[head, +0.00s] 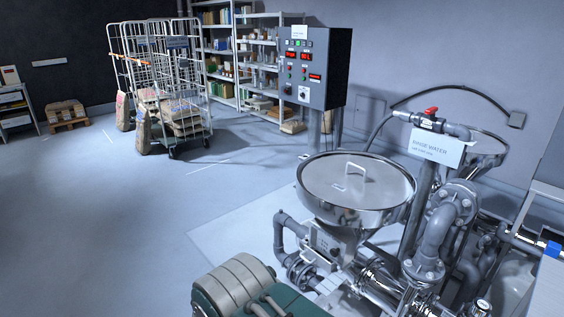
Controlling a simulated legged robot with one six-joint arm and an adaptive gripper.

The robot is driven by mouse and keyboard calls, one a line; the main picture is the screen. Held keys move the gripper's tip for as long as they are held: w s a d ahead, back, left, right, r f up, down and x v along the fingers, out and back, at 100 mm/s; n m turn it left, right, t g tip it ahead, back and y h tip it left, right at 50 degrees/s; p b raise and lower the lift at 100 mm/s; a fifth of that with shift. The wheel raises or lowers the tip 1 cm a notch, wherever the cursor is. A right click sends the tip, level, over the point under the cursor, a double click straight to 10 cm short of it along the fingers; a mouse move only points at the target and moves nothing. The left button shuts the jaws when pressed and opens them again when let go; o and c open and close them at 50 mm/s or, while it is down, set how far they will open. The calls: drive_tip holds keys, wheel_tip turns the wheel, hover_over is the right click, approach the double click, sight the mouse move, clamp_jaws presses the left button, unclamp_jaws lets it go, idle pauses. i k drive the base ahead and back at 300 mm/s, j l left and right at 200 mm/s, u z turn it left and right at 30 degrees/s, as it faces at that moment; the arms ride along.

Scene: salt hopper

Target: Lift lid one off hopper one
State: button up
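A steel hopper (345,218) with a wide round top and a cone below stands right of the middle. A flat round metal lid (330,188) lies on its top and covers the opening. A bent bar handle (354,170) stands up from the lid. A second, similar round hopper (486,147) shows partly behind, at the right, mostly hidden by a sign and pipes. I cannot read a number on either hopper. My gripper is not in this view, and nothing is seen touching the lid or its handle.
A rinse water sign (437,147) and a pipe with a red valve (432,111) stand close right of the hopper. A control cabinet (314,68) stands behind. Thick pipes (436,236) crowd the right. Wire trolleys (160,85) stand far left. Floor left of the hopper is clear.

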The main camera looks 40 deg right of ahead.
sight(354, 182)
drive_tip(key=i+z, duration=0.45)
drive_tip(key=i, duration=0.15)
drive_tip(key=i+j+z, duration=0.4)
drive_tip(key=i, duration=0.25)
drive_tip(key=i+z, duration=0.15)
drive_tip(key=z, duration=0.25)
drive_tip(key=i+l+z, duration=0.1)
drive_tip(key=z, duration=0.3)
drive_tip(key=i+z, duration=0.25)
drive_tip(key=z, duration=0.15)
drive_tip(key=i+j+z, duration=0.15)
drive_tip(key=z, duration=0.25)
drive_tip(key=i+j+z, duration=0.1)
drive_tip(key=i+z, duration=0.25)
drive_tip(key=i+j+z, duration=0.1)
drive_tip(key=z, duration=0.25)
drive_tip(key=i+j+z, duration=0.3)
drive_tip(key=k+l, duration=0.05)
